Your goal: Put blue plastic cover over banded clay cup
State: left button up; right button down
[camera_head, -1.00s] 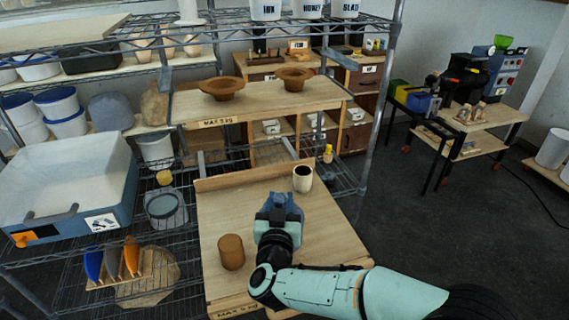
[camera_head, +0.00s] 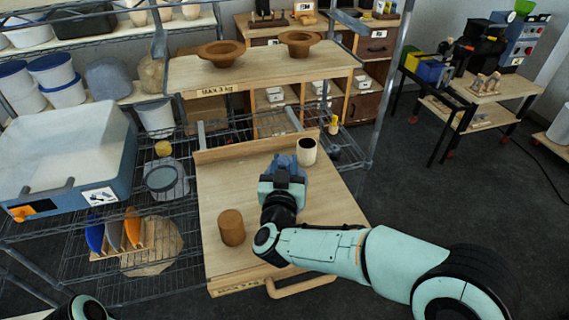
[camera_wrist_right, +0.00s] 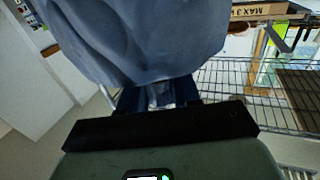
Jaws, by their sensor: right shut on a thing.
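The blue plastic cover (camera_head: 288,162) is a soft, draped blue-grey sheet. My right gripper (camera_head: 283,177) is shut on it and holds it over the wooden board, just left of a cream cup (camera_head: 307,153) with a dark inside. In the right wrist view the cover (camera_wrist_right: 140,40) hangs beyond the fingers and fills the upper middle. A brown clay cylinder (camera_head: 231,228) stands upright on the board, nearer and to the left. Bands are too small to make out on either. Neither is covered. My left gripper is not in view.
The wooden board (camera_head: 225,175) has a raised back edge and a front handle (camera_head: 300,286). Behind it is a raised wooden shelf (camera_head: 255,72) with two brown bowls. A blue-grey bin (camera_head: 70,150) and wire shelving stand at left. Open floor lies to the right.

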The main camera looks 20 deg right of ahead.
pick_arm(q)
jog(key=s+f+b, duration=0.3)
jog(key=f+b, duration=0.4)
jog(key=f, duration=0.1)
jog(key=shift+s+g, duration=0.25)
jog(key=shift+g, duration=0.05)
pick_arm(e)
notch_tip(320, 180, down, 10)
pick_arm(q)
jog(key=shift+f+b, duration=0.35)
pick_arm(e)
jog(key=shift+f, duration=0.4)
jog(key=c, duration=0.7)
grip_release()
jog(key=shift+s, duration=0.15)
